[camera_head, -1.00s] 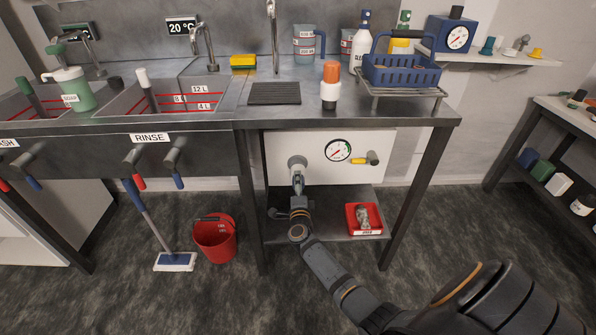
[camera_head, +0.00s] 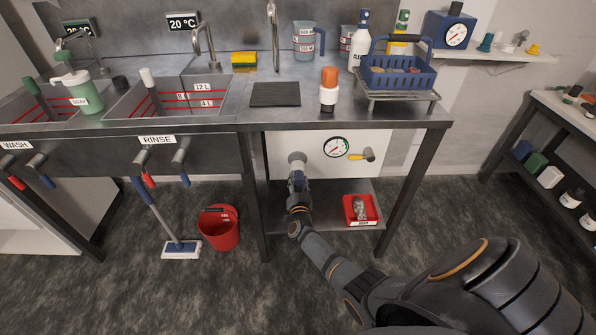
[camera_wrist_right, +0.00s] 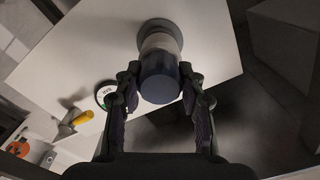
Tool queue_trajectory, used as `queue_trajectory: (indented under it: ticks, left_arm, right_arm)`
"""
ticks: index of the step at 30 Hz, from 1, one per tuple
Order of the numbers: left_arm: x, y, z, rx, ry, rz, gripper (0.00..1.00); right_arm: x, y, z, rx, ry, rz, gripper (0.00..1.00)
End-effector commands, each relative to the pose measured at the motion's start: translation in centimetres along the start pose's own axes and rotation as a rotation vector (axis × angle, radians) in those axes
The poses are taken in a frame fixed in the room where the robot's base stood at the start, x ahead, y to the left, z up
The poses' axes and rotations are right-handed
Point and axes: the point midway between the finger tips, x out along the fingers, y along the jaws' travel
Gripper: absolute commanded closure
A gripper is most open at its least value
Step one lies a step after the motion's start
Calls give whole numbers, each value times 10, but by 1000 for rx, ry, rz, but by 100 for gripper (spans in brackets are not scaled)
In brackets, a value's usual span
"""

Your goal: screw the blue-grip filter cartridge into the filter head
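The filter head (camera_head: 297,157) is a round grey collar on the white panel under the counter. It also shows in the right wrist view (camera_wrist_right: 158,27). The filter cartridge (camera_wrist_right: 160,82) has a dark blue grip end facing the wrist camera and a pale body behind it, lined up with the collar and seeming to meet it. I cannot tell how deep its thread sits. My right gripper (camera_wrist_right: 160,77) has a finger on each side of the blue grip and looks shut on it. In the head view my right gripper (camera_head: 297,181) is small, just below the collar. My left gripper is not in view.
A gauge (camera_head: 335,146) and a yellow-handled valve (camera_head: 362,154) sit right of the filter head. A red tray (camera_head: 360,211) stands on the lower shelf. An orange-topped white cylinder (camera_head: 329,90) stands on the counter. A table leg (camera_head: 256,200) is close left of my gripper.

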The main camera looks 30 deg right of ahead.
Motion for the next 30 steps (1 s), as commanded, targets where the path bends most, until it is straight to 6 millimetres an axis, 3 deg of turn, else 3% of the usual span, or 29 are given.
queue_trajectory:
  ticks: [1, 6, 10, 21, 22, 27, 30]
  left_arm:
    - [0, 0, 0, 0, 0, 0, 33]
    - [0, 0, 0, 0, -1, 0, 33]
    - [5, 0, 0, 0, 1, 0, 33]
    - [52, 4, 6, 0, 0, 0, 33]
    - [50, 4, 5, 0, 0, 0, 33]
    - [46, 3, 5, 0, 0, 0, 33]
    - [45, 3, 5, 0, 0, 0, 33]
  right_arm:
    - [0, 0, 0, 0, 0, 0, 74]
    - [0, 0, 0, 1, 0, 0, 97]
    - [0, 2, 2, 82, 0, 0, 98]
    - [1, 3, 5, 1116, 1, -3, 97]
    - [1, 2, 2, 1150, 1, -2, 58]
    - [1, 0, -1, 1135, 1, 0, 36]
    - [1, 0, -1, 1133, 1, 0, 36]
